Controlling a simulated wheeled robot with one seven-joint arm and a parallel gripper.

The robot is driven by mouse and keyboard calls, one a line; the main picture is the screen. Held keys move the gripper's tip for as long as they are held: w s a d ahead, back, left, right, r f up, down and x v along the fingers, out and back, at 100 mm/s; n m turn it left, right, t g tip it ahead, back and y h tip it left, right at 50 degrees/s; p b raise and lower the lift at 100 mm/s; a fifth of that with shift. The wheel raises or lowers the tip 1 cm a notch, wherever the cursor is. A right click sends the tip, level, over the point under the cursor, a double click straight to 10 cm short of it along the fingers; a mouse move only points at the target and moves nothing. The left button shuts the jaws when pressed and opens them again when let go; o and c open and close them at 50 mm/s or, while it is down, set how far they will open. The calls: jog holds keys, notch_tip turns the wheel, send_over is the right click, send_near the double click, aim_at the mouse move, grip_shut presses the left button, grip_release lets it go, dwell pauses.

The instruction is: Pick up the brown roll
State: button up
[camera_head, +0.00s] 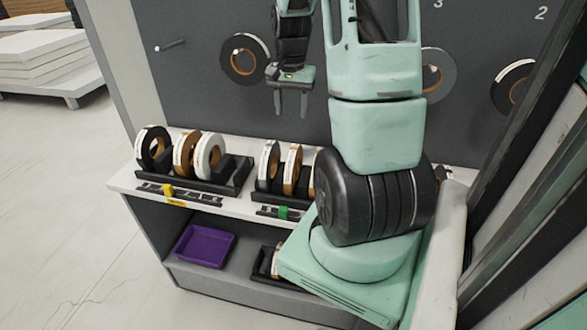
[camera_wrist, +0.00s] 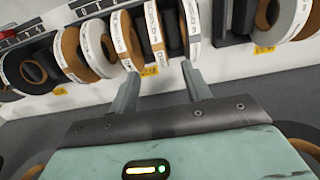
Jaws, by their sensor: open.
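In the head view a brown roll (camera_head: 186,153) stands on edge in the left rack, between a black roll (camera_head: 152,148) and a white roll (camera_head: 208,154). A second brown roll (camera_head: 292,169) stands in the rack further right, partly beside my arm. My gripper (camera_head: 291,108) is open and empty, its fingers pointing down, above the shelf and apart from the rolls. In the wrist view my open fingers show again (camera_wrist: 160,70), with several rolls beyond them. Rolls with brown sides show there, one of them at the upper right (camera_wrist: 266,15); I cannot tell which rack each belongs to.
The white shelf top (camera_head: 125,183) has small yellow and green tags along its front. A purple tray (camera_head: 204,246) lies on the lower shelf. More rolls hang on the grey back panel (camera_head: 200,85). Stacked boards (camera_head: 40,55) stand at the far left; the floor there is clear.

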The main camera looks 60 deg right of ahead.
aim_at(294, 149)
notch_tip(294, 149, down, 11)
jog(key=shift+r+p, duration=0.15)
jog(key=shift+p, duration=1.1)
jog(key=shift+s+d+f+p, duration=0.1)
jog(key=shift+d+f+p, duration=0.1)
jog(key=shift+f+p, duration=0.6)
jog(key=shift+s+d+f+p, duration=0.15)
jog(key=shift+f+p, duration=0.2)
jog(key=shift+f, duration=0.7)
jog(key=shift+w+f, duration=0.1)
jog(key=shift+f, duration=0.7)
grip_shut()
